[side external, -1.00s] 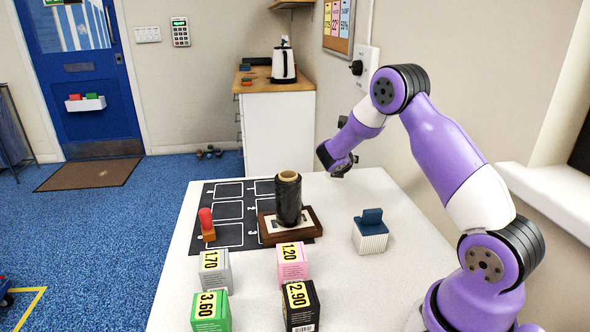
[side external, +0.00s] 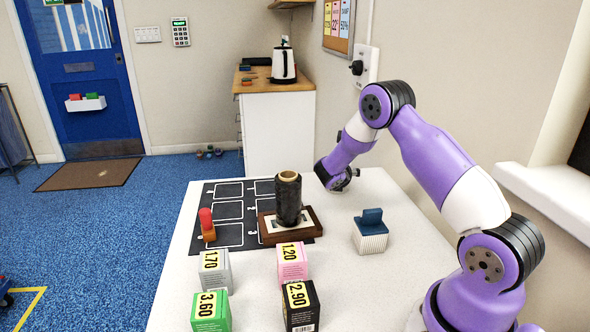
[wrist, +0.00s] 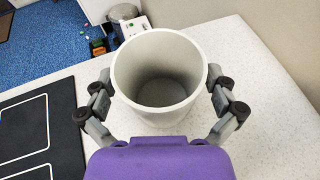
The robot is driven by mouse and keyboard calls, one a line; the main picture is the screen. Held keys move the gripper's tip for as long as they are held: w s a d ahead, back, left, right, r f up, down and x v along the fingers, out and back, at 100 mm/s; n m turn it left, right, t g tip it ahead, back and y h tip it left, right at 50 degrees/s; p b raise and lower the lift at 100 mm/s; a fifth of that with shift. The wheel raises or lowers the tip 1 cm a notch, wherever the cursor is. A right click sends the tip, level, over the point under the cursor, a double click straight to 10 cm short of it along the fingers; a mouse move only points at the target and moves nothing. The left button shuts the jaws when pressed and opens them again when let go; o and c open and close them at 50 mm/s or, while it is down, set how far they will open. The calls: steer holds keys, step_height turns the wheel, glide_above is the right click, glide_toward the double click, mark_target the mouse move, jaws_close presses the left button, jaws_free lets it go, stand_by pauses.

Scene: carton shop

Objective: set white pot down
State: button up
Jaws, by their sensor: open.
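The white pot (wrist: 158,112) is a pale, empty, round cup seen from above in the wrist view. It appears to stand upright on the white table, though its foot is partly hidden by my purple gripper body. My gripper (wrist: 160,92) is open, with one finger on each side of the pot and small gaps to its wall. In the side view my gripper (side external: 340,183) is low over the far right part of the table. The pot cannot be made out there.
A black mat (side external: 228,236) with marked boxes lies left. On the table are a dark roll (side external: 288,205) on a wooden frame, a red-topped stamp (side external: 207,225), a blue-topped block (side external: 371,222) and several price-marked cartons (side external: 293,262). A wall stands close at right.

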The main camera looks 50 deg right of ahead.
steer(key=shift+a+r, duration=0.2)
steer(key=s+a+r+m+y, duration=0.4)
steer(key=a+m, duration=0.3)
steer(key=a, duration=0.3)
steer(key=s+a+r+m+y, duration=0.4)
steer(key=s+a+m, duration=0.3)
steer(key=a, duration=0.4)
steer(key=s+a+r+m+y, duration=0.4)
steer(key=s+a+r+m, duration=0.1)
steer(key=a+m, duration=0.4)
steer(key=shift+s+a+r, duration=0.4)
steer(key=shift+s+a, duration=0.2)
steer(key=shift+a, duration=0.05)
